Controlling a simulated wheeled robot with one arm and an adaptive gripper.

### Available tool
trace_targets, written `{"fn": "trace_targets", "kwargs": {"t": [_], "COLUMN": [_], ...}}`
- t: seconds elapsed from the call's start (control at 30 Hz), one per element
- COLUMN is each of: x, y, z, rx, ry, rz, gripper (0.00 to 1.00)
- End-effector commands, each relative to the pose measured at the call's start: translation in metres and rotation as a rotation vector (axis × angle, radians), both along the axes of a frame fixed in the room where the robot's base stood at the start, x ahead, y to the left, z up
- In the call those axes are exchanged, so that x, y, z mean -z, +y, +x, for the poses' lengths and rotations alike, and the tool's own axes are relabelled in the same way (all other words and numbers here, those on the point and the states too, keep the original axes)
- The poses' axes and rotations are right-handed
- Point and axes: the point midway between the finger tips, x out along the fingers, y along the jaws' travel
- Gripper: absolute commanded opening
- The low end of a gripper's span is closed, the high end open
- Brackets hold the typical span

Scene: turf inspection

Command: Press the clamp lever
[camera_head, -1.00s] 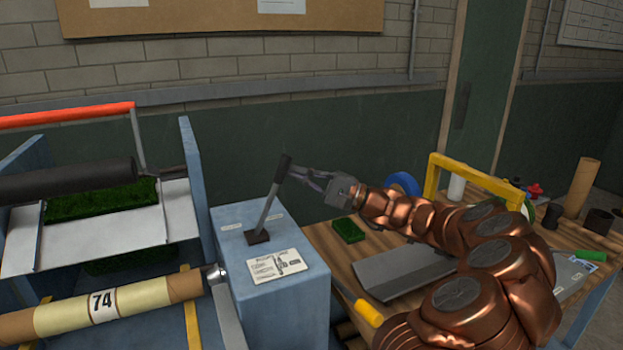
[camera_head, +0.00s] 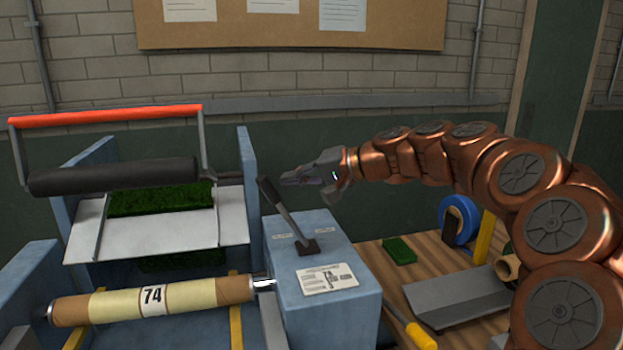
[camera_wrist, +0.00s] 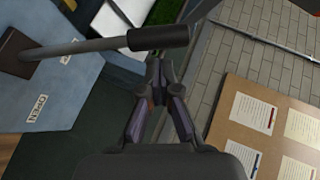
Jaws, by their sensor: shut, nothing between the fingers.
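The clamp lever (camera_head: 288,215) is a grey rod with a black grip, rising from a dark slot on a blue box (camera_head: 335,238). It leans left, toward the blue frame. My gripper (camera_head: 284,180) is shut and empty, its tips just right of the black grip and about level with its top. In the wrist view the lever (camera_wrist: 90,46) crosses the upper left, and its black grip lies just beyond the shut fingertips (camera_wrist: 160,63). I cannot tell whether they touch.
Left of the box stands a blue frame with a red bar (camera_head: 110,116), a black roller (camera_head: 115,176) and a lower roll marked 74 (camera_head: 150,299). A wooden bench (camera_head: 440,260) at right holds a turf square (camera_head: 399,250), blue tape (camera_head: 460,218) and a grey plate (camera_head: 455,300).

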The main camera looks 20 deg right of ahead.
Motion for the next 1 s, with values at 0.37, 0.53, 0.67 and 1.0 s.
{"fn": "trace_targets", "kwargs": {"t": [0.37, 0.53, 0.67, 1.0], "x": [0.006, 0.008, 0.01, 0.012], "y": [0.025, 0.03, 0.032, 0.037], "z": [0.003, 0.003, 0.003, 0.002], "rx": [-0.004, -0.012, -0.017, -0.024], "ry": [0.025, 0.032, 0.035, 0.042], "rz": [-0.135, -0.151, -0.153, -0.158], "gripper": [0.0, 0.0, 0.0, 0.0]}}
